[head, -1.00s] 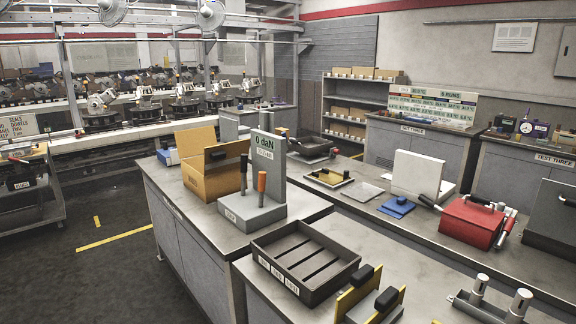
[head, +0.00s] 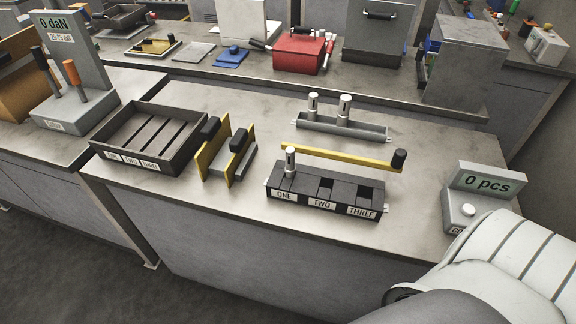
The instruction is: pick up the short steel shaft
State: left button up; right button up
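Two light steel shafts stand upright in a grey tray (head: 360,129) towards the back of the near bench. The left shaft (head: 313,104) looks slimmer and a little shorter than the right one (head: 345,107). A third steel shaft (head: 290,161) stands upright in the compartment labelled ONE of a black fixture (head: 324,203). The compartments labelled TWO and THREE look empty. I cannot tell for certain which shaft is the short one, as their lower ends are hidden. Neither of my grippers is in view.
A yellow bar with a black knob (head: 399,159) runs behind the fixture. Yellow-sided blocks (head: 212,160) and a dark slotted tray (head: 193,156) stand to the left. A counter reading "0 pcs" (head: 486,183) is at right. Bare bench lies between fixture and counter.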

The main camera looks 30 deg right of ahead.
aim_at(312, 109)
jog(key=z, duration=1.35)
